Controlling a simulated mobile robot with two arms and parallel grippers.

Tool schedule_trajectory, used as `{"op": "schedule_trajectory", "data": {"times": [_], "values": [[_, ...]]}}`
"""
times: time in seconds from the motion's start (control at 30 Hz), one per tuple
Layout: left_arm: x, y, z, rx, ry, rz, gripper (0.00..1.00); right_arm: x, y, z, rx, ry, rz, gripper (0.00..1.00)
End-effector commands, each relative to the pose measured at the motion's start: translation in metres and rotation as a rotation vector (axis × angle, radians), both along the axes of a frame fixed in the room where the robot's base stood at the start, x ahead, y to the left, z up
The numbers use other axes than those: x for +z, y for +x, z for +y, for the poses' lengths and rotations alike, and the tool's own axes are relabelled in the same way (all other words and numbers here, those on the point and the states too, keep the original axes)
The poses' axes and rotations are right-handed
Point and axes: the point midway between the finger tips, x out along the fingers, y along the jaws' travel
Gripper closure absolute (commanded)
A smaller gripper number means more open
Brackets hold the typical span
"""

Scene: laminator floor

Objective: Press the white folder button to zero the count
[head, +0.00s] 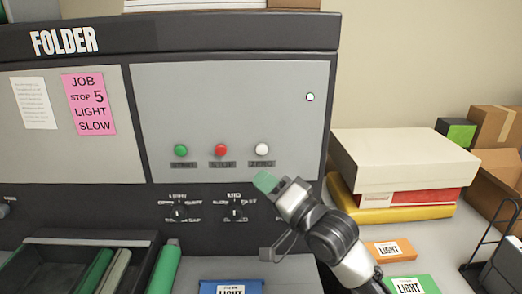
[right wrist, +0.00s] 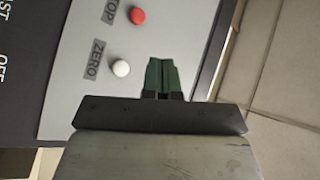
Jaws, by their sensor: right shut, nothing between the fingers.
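The white button (head: 262,149) sits on the folder's grey panel above a ZERO label, to the right of the red STOP button (head: 221,149) and the green button (head: 181,150). My right gripper (head: 265,182) is shut and empty, its green fingertips just below the white button in the head view. In the right wrist view the white button (right wrist: 121,68) shows to the left of the shut green fingers (right wrist: 161,75), apart from them in the picture. The gap in depth to the panel is hard to tell. My left gripper is not in view.
Dials (head: 235,209) line the dark strip below the panel. A tray (head: 90,239) with green rolls is at lower left. Stacked boxes (head: 400,160) stand right of the folder, with orange (head: 389,250) and green LIGHT packs before them. A small white round spot (head: 310,97) is at the panel's upper right.

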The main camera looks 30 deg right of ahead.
Motion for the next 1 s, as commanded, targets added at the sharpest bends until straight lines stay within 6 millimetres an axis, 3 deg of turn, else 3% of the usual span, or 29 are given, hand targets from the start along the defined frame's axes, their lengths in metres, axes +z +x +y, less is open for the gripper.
{"op": "schedule_trajectory", "data": {"times": [0.23,0.57,0.7,1.0], "values": [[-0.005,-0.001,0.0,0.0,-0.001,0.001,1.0,-0.002,0.011,-0.006,0.0,-0.003,0.001,1.0],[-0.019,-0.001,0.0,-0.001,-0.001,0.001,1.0,-0.002,0.05,-0.031,-0.002,-0.003,0.001,1.0],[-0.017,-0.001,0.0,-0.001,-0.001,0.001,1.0,0.0,0.064,-0.039,-0.001,-0.002,0.003,1.0],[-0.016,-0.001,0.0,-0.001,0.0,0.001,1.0,-0.001,0.075,-0.046,0.0,-0.001,0.002,1.0]]}}
